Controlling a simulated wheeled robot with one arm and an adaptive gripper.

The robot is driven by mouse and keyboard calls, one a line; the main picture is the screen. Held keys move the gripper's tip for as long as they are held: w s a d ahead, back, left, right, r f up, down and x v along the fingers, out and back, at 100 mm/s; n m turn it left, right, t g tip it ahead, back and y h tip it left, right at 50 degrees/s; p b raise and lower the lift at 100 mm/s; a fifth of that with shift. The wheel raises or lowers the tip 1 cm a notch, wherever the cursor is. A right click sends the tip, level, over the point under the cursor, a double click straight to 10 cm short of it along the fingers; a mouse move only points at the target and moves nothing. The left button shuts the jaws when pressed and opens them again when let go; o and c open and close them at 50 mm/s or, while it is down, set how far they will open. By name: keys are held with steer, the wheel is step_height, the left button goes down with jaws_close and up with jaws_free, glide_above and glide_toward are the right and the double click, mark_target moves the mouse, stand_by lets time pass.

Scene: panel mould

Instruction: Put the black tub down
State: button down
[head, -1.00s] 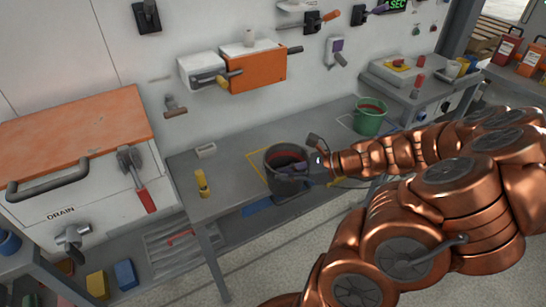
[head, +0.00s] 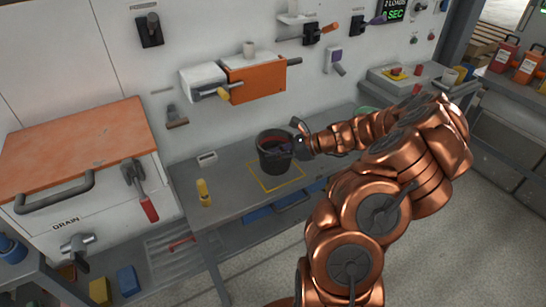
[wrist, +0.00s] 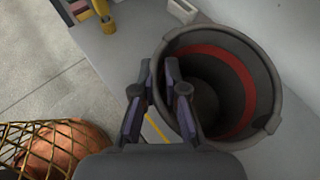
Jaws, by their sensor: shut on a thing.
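The black tub (head: 274,160) is upright over the grey bench, near the back part of a yellow outlined square (head: 277,187). Its inside shows a red band in the wrist view (wrist: 238,75). My gripper (head: 291,149) comes from the right and is shut on the tub's near rim. In the wrist view my gripper (wrist: 160,100) has its two fingers on either side of the tub wall. I cannot tell whether the tub's base touches the bench.
A yellow bottle-like object (head: 204,192) and a small pale block (head: 207,158) stand on the bench left of the tub. An orange box (head: 257,80) with handles sticks out of the wall above. The green bucket (head: 367,114) is mostly hidden behind my arm.

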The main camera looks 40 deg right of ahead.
mark_target(262, 161)
steer(key=shift+w+d+f, duration=0.1)
steer(key=shift+w+d, duration=0.1)
steer(key=shift+w, duration=0.25)
steer(key=shift+w+d, duration=0.15)
steer(key=shift+w, duration=0.3)
steer(key=shift+f+p, duration=0.55)
steer(key=shift+f, duration=1.2)
steer(key=c, duration=1.2)
jaws_free()
steer(key=shift+s, duration=0.1)
